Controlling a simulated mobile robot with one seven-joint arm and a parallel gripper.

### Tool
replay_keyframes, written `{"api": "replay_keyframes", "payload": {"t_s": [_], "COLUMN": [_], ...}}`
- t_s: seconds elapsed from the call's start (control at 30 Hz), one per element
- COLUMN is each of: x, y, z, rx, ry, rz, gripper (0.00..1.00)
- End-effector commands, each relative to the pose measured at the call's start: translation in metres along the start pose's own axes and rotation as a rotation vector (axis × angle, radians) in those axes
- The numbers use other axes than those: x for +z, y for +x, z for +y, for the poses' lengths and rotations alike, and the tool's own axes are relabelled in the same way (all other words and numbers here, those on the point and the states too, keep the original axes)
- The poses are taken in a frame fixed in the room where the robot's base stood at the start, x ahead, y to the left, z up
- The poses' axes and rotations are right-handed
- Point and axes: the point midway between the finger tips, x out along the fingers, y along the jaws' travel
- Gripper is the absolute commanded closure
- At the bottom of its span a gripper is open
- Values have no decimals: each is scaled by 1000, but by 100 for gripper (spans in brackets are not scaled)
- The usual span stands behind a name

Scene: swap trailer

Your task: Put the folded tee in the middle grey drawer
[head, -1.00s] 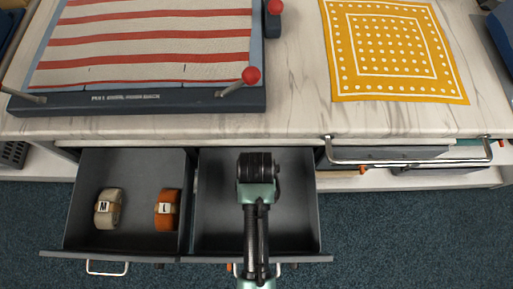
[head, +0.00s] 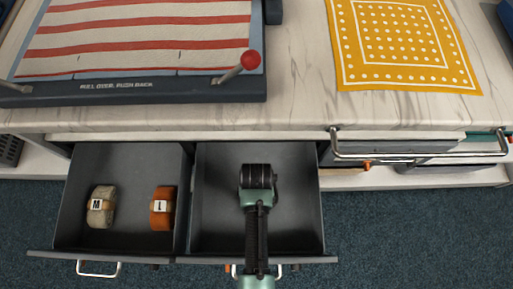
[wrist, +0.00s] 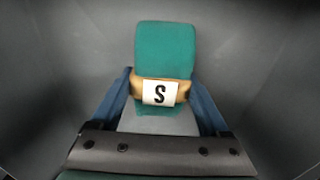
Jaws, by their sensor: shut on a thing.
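The folded tee (wrist: 165,48) shows in the wrist view as a teal bundle with a tan band and a white label marked S. My gripper (wrist: 160,95) is shut on it, with a blue finger at each side. A grey surface shows below the band. The open middle grey drawer (head: 215,215) is in the head view, and my arm reaches down over it. My wrist hides the tee and the fingertips there. Grey walls surround the tee in the wrist view; I cannot tell if it touches the drawer floor.
The open left drawer (head: 75,225) holds a beige roll marked M (head: 101,206) and an orange roll marked L (head: 163,208). Behind is a pale counter (head: 300,110) with a striped cloth press (head: 140,95) and a yellow dotted cloth (head: 405,45). A metal rail (head: 420,152) stands right.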

Motion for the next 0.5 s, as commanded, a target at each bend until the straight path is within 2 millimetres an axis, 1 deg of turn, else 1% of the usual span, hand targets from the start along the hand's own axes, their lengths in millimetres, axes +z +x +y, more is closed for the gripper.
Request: {"api": "replay_keyframes", "payload": {"t_s": [0.1,0.13,0.2,0.23,0.27,0.5], "x": [0,0,0,0,0,0], "y": [4,4,4,4,4,2], "z": [0,0,0,0,0,0], "rx": [0,0,0,0,0,0], "ry": [0,0,0,0,0,0], "rz": [0,-1,0,0,0,0], "gripper": [84,19,6,1,0,0]}}
